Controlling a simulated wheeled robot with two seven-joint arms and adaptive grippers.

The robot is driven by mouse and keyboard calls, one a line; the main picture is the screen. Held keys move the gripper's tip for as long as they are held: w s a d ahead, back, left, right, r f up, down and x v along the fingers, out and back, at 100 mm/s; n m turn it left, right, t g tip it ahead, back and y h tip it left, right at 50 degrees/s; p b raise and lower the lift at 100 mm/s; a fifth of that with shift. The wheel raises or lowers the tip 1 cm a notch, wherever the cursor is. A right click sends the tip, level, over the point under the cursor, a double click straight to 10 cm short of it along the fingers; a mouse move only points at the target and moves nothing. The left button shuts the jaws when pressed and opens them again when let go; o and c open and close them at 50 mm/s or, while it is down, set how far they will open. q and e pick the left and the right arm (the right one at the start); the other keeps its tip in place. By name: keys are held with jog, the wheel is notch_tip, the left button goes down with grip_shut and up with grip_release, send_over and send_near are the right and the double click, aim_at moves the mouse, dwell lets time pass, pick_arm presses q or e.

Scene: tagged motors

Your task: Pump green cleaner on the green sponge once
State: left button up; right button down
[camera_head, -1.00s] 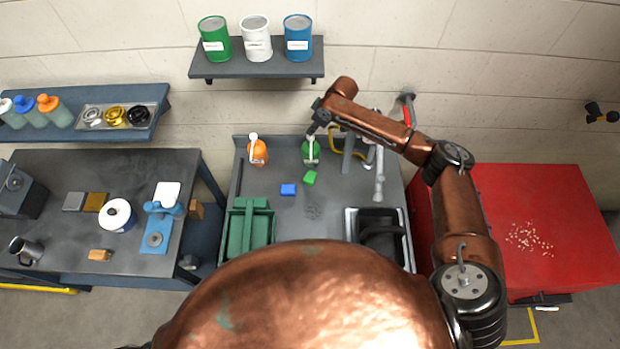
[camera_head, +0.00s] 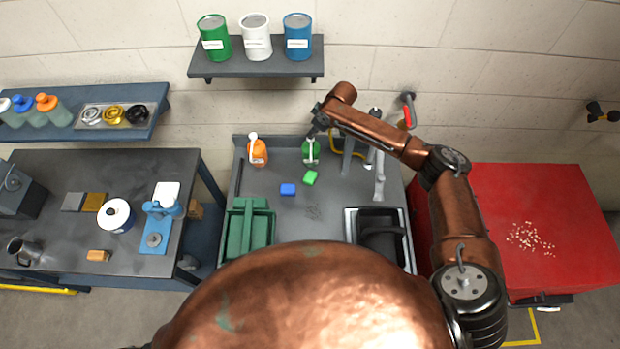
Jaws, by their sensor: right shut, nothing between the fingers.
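The green cleaner bottle (camera_head: 310,153) stands upright at the back of the grey sink counter. The green sponge (camera_head: 310,178) lies on the counter just in front of it. My right gripper (camera_head: 312,134) is shut and empty, pointing down at the top of the green bottle. It covers most of the white pump head, and I cannot tell for sure whether it touches or presses it. No cleaner is visible on the sponge. My left gripper is not in view.
An orange bottle (camera_head: 257,153) stands to the left of the green one, and a blue sponge (camera_head: 288,189) lies beside the green sponge. The tap (camera_head: 379,178) is to the right. A green caddy (camera_head: 262,228) stands at front left.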

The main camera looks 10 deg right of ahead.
jog(key=shift+s+f, duration=0.1)
jog(key=shift+s, duration=0.05)
jog(key=shift+r+p, duration=1.3)
jog(key=shift+r, duration=0.1)
jog(key=shift+r, duration=0.1)
notch_tip(320, 180, up, 6)
jog(key=p, duration=0.5)
